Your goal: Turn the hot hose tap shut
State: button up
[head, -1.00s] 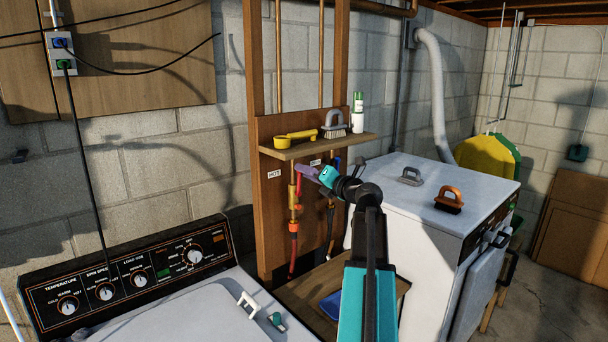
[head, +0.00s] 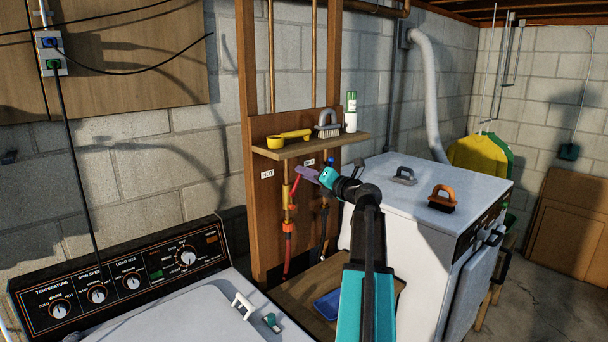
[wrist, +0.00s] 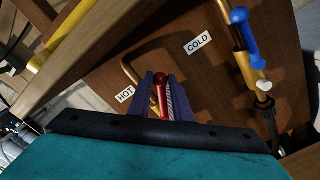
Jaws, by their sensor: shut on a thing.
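The hot hose tap has a red lever handle (wrist: 162,92), seen between my fingers in the wrist view beside the HOT label (wrist: 125,94). In the head view its brass body (head: 287,198) stands on the wooden panel with a red hose (head: 288,240) below. My gripper (head: 302,174) is shut on the red handle, its purple fingers either side of it. The tap's brass body is mostly hidden behind the fingers in the wrist view. The cold tap, with a blue handle (wrist: 246,35), is to the right under the COLD label (wrist: 199,42).
A wooden shelf (head: 315,146) above the taps holds a yellow tool (head: 285,138), a brush (head: 327,124) and a green-white bottle (head: 351,112). A washer (head: 180,310) stands front left. A white appliance (head: 390,195) stands right of my arm.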

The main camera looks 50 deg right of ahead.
jog(key=shift+d+f, duration=0.15)
jog(key=shift+d, duration=0.15)
jog(key=shift+d, duration=0.1)
jog(key=shift+d+f+b, duration=0.5)
jog(key=shift+d+f, duration=0.3)
jog(key=shift+f, duration=0.15)
dwell(0.3)
jog(key=shift+o, duration=0.2)
jog(key=shift+d+f+b, duration=0.55)
jog(key=shift+f, duration=0.35)
